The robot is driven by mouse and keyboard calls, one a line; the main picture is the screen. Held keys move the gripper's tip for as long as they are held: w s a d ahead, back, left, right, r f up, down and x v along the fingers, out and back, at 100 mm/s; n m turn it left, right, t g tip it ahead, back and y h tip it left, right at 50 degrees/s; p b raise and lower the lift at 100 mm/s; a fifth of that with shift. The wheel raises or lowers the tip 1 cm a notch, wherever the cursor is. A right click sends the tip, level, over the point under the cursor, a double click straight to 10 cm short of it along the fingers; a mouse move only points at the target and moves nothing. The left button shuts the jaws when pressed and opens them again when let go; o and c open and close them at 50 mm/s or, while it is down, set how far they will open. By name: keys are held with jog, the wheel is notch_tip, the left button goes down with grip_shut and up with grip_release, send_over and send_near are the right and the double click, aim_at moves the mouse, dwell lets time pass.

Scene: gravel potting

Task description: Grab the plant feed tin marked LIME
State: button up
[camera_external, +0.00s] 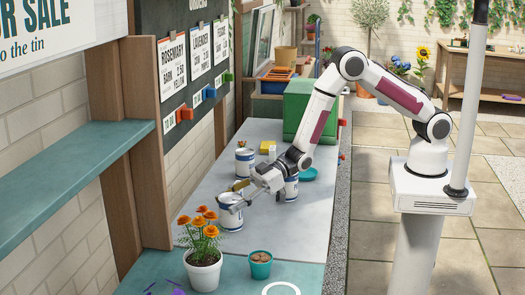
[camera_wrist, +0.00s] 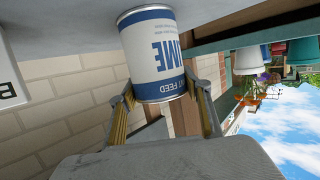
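The tin marked LIME (camera_wrist: 160,55) is white with blue bands and shows upside down in the wrist view, with "IME" and "FEED" legible. In the external view it appears to be the white-and-blue tin (camera_external: 230,215) standing on the pale bench top, its label hard to read. My gripper (camera_external: 247,193) is at this tin's upper right side. In the wrist view my gripper (camera_wrist: 159,82) has its fingers spread, one on each side of the tin's near end. The yellow pads show mostly bare. Whether the tips touch the tin is hard to tell.
Another tin (camera_external: 244,162) stands behind, and one more (camera_external: 291,188) stands right of my gripper. A yellow block (camera_external: 268,147), a teal saucer (camera_external: 308,174) and a green box (camera_external: 300,108) are farther back. An orange-flowered pot (camera_external: 203,273) and a teal pot (camera_external: 260,266) stand in front.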

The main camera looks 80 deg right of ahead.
jog(key=shift+r, duration=0.15)
jog(key=shift+c, duration=0.6)
jog(key=shift+r, duration=4.85)
